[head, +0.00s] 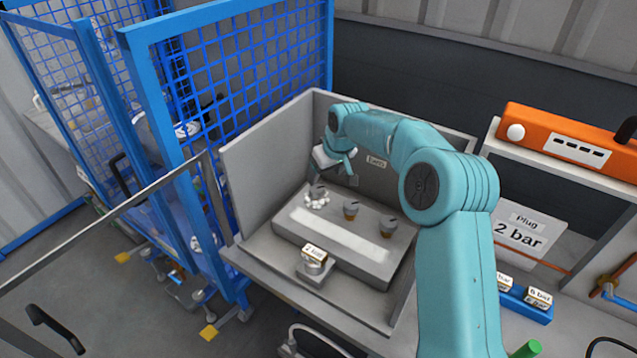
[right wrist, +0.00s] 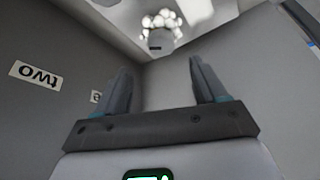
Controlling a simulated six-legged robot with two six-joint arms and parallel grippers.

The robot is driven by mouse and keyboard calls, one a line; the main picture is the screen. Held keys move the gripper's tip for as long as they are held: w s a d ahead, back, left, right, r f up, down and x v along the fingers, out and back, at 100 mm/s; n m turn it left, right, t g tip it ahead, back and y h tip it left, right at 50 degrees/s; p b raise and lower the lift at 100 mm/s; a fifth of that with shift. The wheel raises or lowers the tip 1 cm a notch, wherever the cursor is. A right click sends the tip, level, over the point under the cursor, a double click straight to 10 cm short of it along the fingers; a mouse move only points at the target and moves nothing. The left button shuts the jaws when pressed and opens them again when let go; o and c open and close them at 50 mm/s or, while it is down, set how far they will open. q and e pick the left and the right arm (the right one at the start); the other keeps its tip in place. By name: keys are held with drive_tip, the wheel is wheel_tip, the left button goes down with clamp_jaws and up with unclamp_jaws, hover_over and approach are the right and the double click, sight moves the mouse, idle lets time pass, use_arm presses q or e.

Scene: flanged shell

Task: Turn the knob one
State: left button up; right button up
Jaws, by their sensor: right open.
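Several dark-topped knobs stand on a grey block inside the open grey box: one at the far left (head: 318,190) ringed by white balls, a middle one (head: 351,208) and a right one (head: 387,226), both with brownish bases. No label reading "one" is legible, so I cannot tell which is knob one. My right gripper (head: 334,160) is open and empty, above and behind the ringed knob, near the box's back-left corner. In the right wrist view its fingers (right wrist: 160,68) are apart, with the ringed knob (right wrist: 160,40) beyond them, not touching. My left gripper is not in view.
The box's left wall (head: 262,152) and back wall are close to my right gripper. An upside-down "two" label (right wrist: 36,75) is on a wall. A small labelled fitting (head: 314,264) sits before the block. A blue mesh cage (head: 255,60) stands left; an orange case (head: 568,135) lies right.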

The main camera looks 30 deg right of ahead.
sight(317, 189)
drive_tip(key=p+x, duration=0.1)
drive_tip(key=x, duration=0.6)
drive_tip(key=shift+w+a+f+p, duration=0.15)
drive_tip(key=shift+w+f+p, duration=0.1)
drive_tip(key=shift+f+p, duration=0.15)
drive_tip(key=shift+w+f, duration=0.1)
drive_tip(key=shift+f, duration=0.25)
